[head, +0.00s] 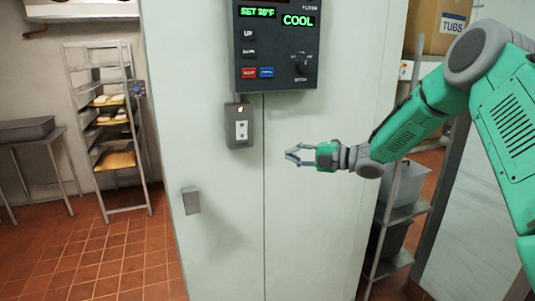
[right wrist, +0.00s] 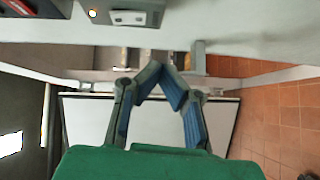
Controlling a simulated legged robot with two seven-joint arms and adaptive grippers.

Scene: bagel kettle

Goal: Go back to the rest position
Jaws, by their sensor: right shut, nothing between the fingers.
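My right gripper (head: 292,155) is at the end of the green arm that comes in from the right in the head view. It is in front of the white cabinet door (head: 310,220), right of and a little below the small grey switch box (head: 239,126). In the right wrist view its fingers (right wrist: 160,78) meet at the tips with nothing between them. My left gripper is not in view.
A dark control panel (head: 277,45) with a green COOL display is above the gripper. A grey latch (head: 191,200) is on the cabinet at lower left. A tray rack (head: 108,130) stands at far left, and a shelf with bins (head: 400,185) stands behind my arm.

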